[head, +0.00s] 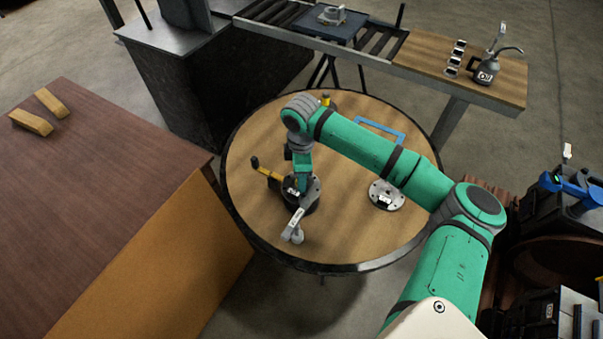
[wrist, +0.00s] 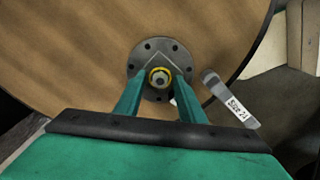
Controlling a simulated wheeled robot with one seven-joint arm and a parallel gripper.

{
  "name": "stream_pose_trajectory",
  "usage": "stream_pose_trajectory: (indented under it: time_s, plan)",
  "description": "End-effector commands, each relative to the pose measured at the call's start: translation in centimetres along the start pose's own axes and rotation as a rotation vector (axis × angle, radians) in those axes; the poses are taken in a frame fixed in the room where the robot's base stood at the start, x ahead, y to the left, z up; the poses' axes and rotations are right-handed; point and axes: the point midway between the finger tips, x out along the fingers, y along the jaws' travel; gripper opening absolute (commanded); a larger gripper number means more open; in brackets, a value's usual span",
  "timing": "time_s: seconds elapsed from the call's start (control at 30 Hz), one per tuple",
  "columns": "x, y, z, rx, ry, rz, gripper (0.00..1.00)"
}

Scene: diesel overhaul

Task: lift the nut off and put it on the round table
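In the wrist view, a nut with a yellowish ring (wrist: 160,77) sits at the centre of a round grey flange with bolt holes (wrist: 149,53). My gripper (wrist: 160,82) points down at it, with one finger on each side of the nut. A gap shows between the fingers and the nut, so it looks open; I cannot tell the fingertips' exact height. In the head view my gripper (head: 301,182) is over the dark flanged part (head: 310,201) on the left of the round table (head: 340,240), and the nut is hidden.
A grey tool labelled as a size (wrist: 230,100) lies right beside the flange, also in the head view (head: 293,232). A yellow-and-black tool (head: 267,172), a second flange (head: 386,196) and a blue frame (head: 380,130) are on the table.

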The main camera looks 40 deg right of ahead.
Motion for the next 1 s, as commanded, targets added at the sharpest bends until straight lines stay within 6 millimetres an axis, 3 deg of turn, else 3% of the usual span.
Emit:
stream_pose_trajectory:
  time_s: [0.27, 0.4, 1.0]
  plan:
    - [0.1, 0.0, 0.0, 0.0, 0.0, 0.0, 0.34]
    - [0.0, 0.0, 0.0, -0.001, 0.0, 0.0, 0.0]
    - [-1.2, 0.1, 0.1, 0.002, 0.001, 0.001, 0.0]
